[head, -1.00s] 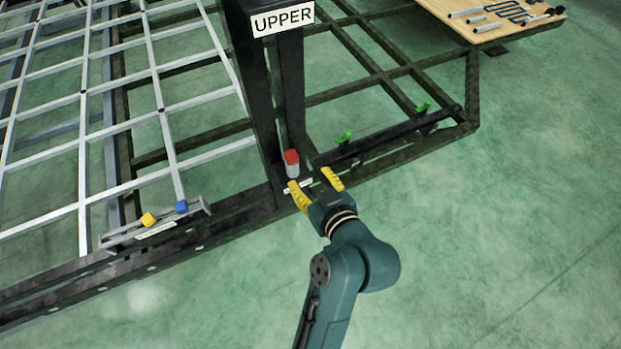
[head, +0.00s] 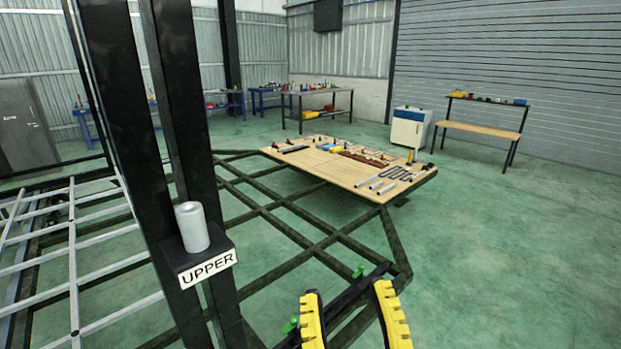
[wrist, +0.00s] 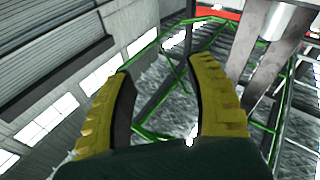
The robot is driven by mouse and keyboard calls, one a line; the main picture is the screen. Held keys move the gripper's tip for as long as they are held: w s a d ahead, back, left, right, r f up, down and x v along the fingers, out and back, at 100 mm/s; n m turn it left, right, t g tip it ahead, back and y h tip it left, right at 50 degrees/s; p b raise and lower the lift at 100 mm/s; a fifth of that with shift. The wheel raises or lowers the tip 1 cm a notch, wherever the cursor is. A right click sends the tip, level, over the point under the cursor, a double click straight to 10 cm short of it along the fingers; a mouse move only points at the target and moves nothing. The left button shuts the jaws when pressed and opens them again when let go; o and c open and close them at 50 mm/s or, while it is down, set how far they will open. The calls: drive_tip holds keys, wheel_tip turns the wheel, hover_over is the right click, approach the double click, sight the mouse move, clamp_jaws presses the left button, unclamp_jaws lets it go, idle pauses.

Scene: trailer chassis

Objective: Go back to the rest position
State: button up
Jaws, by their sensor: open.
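My gripper (head: 347,318) shows at the bottom of the head view, with two yellow ribbed fingers pointing up. The fingers are wide apart with nothing between them. The wrist view also shows my gripper (wrist: 160,95) open and empty, with wall, floor and frame bars beyond it. The rest of my arm is out of the head view.
A grey cylinder (head: 193,227) stands on a black shelf labelled UPPER (head: 208,266), on dark posts left of my gripper. The dark chassis frame (head: 300,240) carries green clamps (head: 359,271). A wooden board (head: 345,172) with tubes lies behind. Floor at right is clear.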

drive_tip(key=s+d+r+m+t+h, duration=0.2)
drive_tip(key=s+d+r+m+h, duration=0.1)
drive_tip(key=s+r, duration=0.1)
wheel_tip(320, 180, up, 37)
drive_tip(key=p, duration=3.8)
wheel_tip(320, 180, down, 55)
drive_tip(key=b, duration=5.5)
drive_tip(key=shift+w+a+m, duration=0.15)
drive_tip(key=shift+m, duration=0.15)
